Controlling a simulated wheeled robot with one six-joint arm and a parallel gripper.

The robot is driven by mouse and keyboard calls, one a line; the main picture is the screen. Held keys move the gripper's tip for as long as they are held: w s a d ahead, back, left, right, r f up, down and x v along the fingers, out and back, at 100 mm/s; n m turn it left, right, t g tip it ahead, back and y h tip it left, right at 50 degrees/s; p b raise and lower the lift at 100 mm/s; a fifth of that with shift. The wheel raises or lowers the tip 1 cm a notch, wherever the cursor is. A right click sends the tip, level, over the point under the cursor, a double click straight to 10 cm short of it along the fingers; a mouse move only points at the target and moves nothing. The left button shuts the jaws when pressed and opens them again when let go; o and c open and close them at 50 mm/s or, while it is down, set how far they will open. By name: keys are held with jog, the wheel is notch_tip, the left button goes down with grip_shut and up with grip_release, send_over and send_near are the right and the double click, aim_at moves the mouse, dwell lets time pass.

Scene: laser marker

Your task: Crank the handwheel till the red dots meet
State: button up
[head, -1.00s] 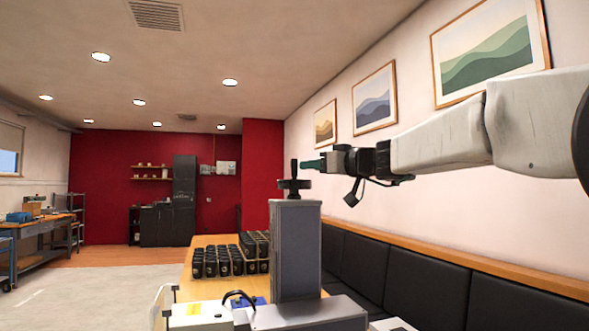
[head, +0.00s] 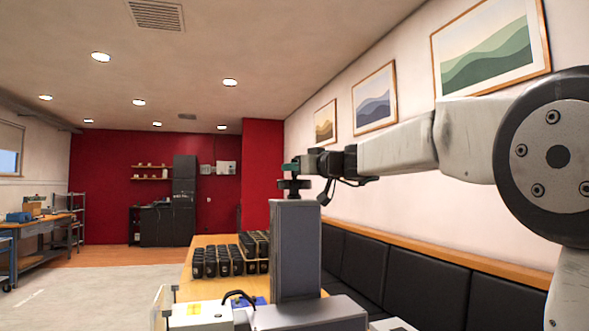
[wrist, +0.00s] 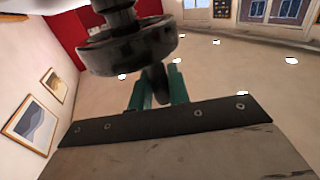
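The black handwheel (head: 293,184) sits on top of the grey column (head: 296,245) in the head view. It also shows as a large dark disc in the wrist view (wrist: 130,48), which is upside down. Its crank handle (wrist: 160,85) stands out from the disc near the rim. My gripper (head: 291,167) is level with the handle, just above the wheel. In the wrist view its two teal fingers (wrist: 158,88) lie on either side of the handle, very close to it. I cannot tell whether they press on it. No red dots can be made out.
A wooden table (head: 205,241) carries several black cups or tumblers (head: 225,261) left of the column. A white box (head: 200,313) and a blue item stand in front. A black padded bench (head: 390,275) runs along the right wall. Open floor lies to the left.

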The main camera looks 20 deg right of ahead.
grip_shut()
jog(key=shift+d+y, duration=0.1)
jog(key=shift+y, duration=0.2)
jog(key=shift+d+f+n+g+y, duration=0.1)
jog(key=shift+d+n+g+y, duration=0.1)
jog(key=shift+n+g+y, duration=0.4)
jog(key=n+g+y, duration=0.2)
jog(key=d+n+g+y, duration=0.1)
jog(key=n+g+y, duration=0.1)
jog(key=shift+n+g+y, duration=0.3)
jog(key=shift+g+y, duration=0.1)
jog(key=n+g, duration=0.1)
jog(key=n+g+y, duration=0.1)
jog(key=g, duration=0.1)
jog(key=d+n+g+y, duration=0.1)
jog(key=shift+w+g, duration=0.25)
jog(key=shift+g, duration=0.15)
jog(key=shift+w+d+n+g+y, duration=0.1)
jog(key=shift+n+g+y, duration=0.15)
jog(key=shift+n+g, duration=0.7)
jog(key=shift+w+d+n+g+y, duration=0.1)
jog(key=shift+n+g+y, duration=0.15)
jog(key=shift+n+g, duration=0.7)
jog(key=shift+s+g, duration=0.1)
jog(key=shift+g, duration=0.7)
